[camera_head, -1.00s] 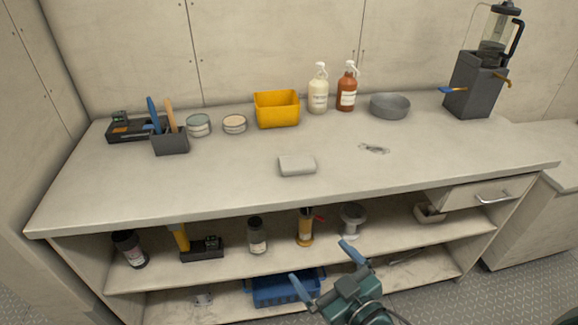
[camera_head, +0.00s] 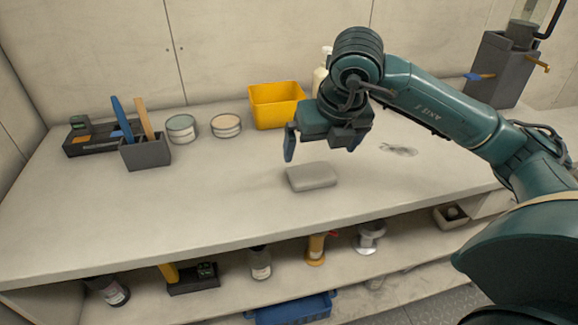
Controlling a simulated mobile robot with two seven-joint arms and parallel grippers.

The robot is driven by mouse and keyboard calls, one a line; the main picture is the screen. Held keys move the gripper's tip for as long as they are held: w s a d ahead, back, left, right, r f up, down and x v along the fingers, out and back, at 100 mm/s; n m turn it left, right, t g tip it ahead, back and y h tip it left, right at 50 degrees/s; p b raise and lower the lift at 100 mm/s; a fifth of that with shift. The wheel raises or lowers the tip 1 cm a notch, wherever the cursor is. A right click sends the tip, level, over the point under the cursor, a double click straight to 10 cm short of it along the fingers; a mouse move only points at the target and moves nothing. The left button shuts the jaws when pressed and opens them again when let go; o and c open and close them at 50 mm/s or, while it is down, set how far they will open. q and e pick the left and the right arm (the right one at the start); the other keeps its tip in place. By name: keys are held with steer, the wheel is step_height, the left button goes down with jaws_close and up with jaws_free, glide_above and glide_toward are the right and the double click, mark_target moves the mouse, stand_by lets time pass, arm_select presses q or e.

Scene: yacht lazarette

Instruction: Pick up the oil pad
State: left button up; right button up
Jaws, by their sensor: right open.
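The oil pad, seemingly the light grey rounded block (camera_head: 312,177), lies flat on the bench top near its front edge. My right gripper (camera_head: 320,150) hangs above and just behind it, fingers pointing down. The gripper is open and empty, one finger to the left and one to the right, and appears apart from the pad. My left gripper is not in view.
The pale bench (camera_head: 130,220) is clear around the pad. A yellow bin (camera_head: 275,108), two round tins, a dark tool holder (camera_head: 146,152) and a black tray stand behind and left. A grey stain (camera_head: 398,150) lies right. Bottles stand on the shelf below.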

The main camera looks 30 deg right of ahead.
glide_above(312, 172)
steer(key=s+a, duration=0.1)
steer(key=s, duration=0.3)
steer(key=f, duration=0.6)
steer(key=shift+w+f, duration=0.25)
steer(key=shift+f, duration=0.1)
steer(key=shift+w+d+f+p, duration=0.15)
steer(key=shift+w+f, duration=0.35)
steer(key=shift+f, duration=0.25)
steer(key=shift+w+d+f+p, duration=0.1)
steer(key=shift+w+f, duration=0.4)
steer(key=shift+f, duration=0.2)
steer(key=shift+w+d+f+p, duration=0.15)
steer(key=shift+w+f, duration=0.35)
steer(key=shift+f, duration=0.25)
steer(key=shift+c, duration=0.4)
steer(key=c, duration=0.7)
steer(key=shift+r, duration=0.1)
step_height(312, 172, up, 10)
steer(key=shift+f, duration=0.1)
